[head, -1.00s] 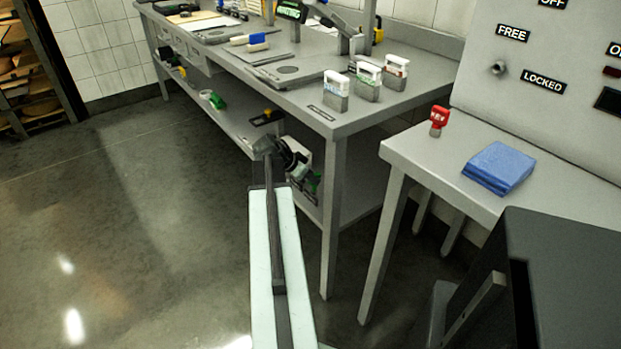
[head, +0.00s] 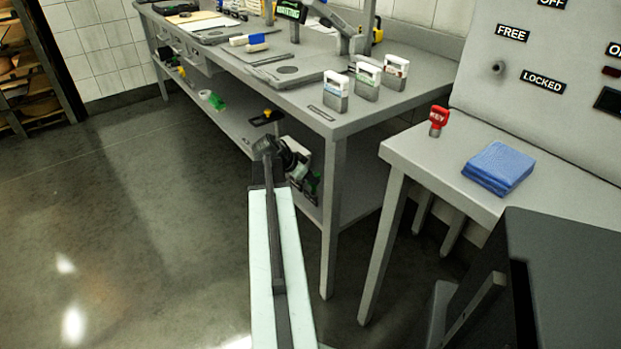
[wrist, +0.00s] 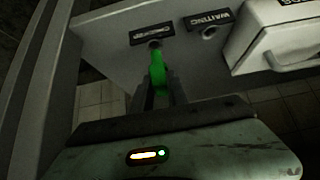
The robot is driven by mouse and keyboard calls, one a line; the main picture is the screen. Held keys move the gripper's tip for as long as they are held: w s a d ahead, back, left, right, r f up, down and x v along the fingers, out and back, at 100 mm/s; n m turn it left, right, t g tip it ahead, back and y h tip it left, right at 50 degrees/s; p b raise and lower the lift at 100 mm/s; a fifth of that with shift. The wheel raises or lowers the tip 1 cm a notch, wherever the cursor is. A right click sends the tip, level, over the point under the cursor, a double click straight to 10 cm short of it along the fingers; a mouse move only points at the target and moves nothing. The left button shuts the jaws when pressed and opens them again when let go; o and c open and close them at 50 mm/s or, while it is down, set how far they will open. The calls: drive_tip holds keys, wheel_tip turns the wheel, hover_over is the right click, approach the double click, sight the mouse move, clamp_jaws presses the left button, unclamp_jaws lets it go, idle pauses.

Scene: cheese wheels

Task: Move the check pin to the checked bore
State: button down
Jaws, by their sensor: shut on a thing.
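The check pin, a green handled piece (wrist: 158,74), shows in the wrist view. My gripper (wrist: 160,94) is shut on it. The pin's far end is at or just below a dark bore (wrist: 155,44) under a black label (wrist: 152,33) that I cannot read clearly. Whether the pin has entered that bore I cannot tell. A second bore (wrist: 208,33), to the right, appears empty beside a label reading WAITING (wrist: 207,18), seen upside down. In the head view my wrist (head: 283,155) is at the near end of the bench, and the pin cannot be clearly told there.
The grey bench (head: 300,98) carries several white-handled blocks at its near corner. A white drawer or box (wrist: 275,40) adjoins the bores on the right. The floor at left is clear.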

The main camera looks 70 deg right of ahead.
drive_tip(key=shift+f+b, duration=2.05)
drive_tip(key=c, duration=1.2)
unclamp_jaws()
drive_tip(key=p+v, duration=0.6)
drive_tip(key=v, duration=0.2)
